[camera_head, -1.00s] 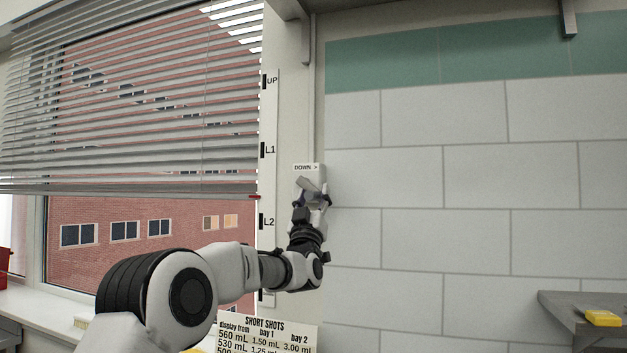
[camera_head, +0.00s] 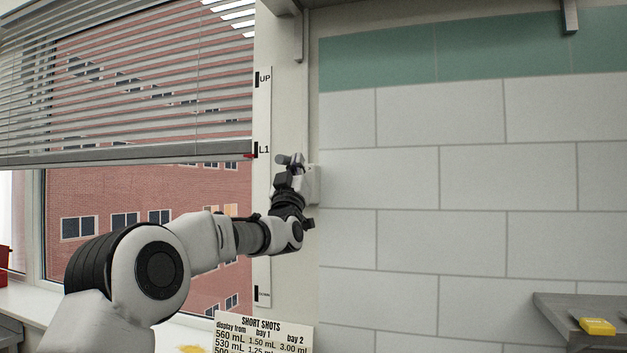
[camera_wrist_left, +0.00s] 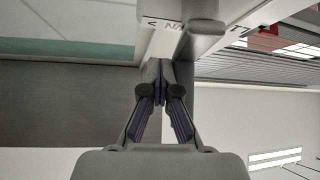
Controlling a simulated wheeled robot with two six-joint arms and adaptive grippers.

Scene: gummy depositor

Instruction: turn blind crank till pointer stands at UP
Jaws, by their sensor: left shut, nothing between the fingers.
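The window blind (camera_head: 120,95) hangs partly lowered, its bottom rail just below the L1 mark. Its red pointer (camera_head: 248,156) stands slightly below L1 on the white scale strip (camera_head: 263,200); UP is higher. The crank box (camera_head: 313,184) is on the wall right of the strip, partly hidden by my left gripper (camera_head: 290,174). That gripper is at the crank. In the wrist view, the shut fingers (camera_wrist_left: 160,80) are empty, close to the grey crank handle (camera_wrist_left: 205,27) and the labelled box (camera_wrist_left: 160,24); whether they touch, I cannot tell. My right gripper is not in view.
A SHORT SHOTS sign (camera_head: 262,335) stands below my left arm. A grey shelf (camera_head: 560,312) with a yellow block (camera_head: 597,326) is at lower right. A bracket (camera_head: 298,35) hangs above the crank. The tiled wall to the right is clear.

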